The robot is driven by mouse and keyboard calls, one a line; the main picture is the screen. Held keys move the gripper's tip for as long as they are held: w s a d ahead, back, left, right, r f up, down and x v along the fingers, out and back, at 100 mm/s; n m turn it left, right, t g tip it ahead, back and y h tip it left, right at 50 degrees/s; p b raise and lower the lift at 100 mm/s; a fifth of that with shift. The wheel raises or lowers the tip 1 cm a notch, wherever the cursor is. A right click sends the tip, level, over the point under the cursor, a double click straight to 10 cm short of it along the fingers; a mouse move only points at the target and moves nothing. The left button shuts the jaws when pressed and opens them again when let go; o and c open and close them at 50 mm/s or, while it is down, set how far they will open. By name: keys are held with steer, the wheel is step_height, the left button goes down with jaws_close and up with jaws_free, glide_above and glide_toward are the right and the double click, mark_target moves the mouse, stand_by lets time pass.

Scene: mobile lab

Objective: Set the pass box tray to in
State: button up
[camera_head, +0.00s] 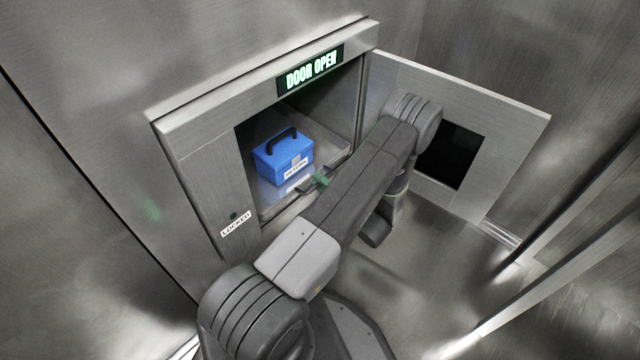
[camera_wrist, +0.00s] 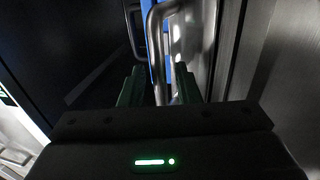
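The pass box tray (camera_head: 272,196) lies inside the open pass box (camera_head: 185,150), with a blue case (camera_head: 284,158) with a black handle and a white label on it. My gripper is at the tray's front edge, mostly hidden behind my arm; one green finger (camera_head: 321,180) shows there. In the wrist view, the two green fingers of my gripper (camera_wrist: 160,88) stand apart. A curved metal bar (camera_wrist: 154,45) shows between them, with a strip of blue behind it. I cannot tell whether either finger touches the bar.
The pass box door (camera_head: 500,125), with a dark window, is swung open to the right. A lit sign (camera_head: 310,70) reads "DOOR OPEN". A "LOCKED" label (camera_head: 236,224) is on the frame's lower left. My arm fills the space before the opening.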

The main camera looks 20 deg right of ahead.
steer(key=shift+w, duration=0.15)
steer(key=shift+c, duration=0.2)
jaws_close()
steer(key=shift+f+x, duration=0.15)
steer(key=shift+x, duration=0.65)
steer(key=shift+f+x, duration=0.15)
steer(key=shift+x, duration=0.65)
steer(key=shift+f+x, duration=0.2)
steer(key=shift+x, duration=0.6)
steer(key=shift+o, duration=0.2)
jaws_free()
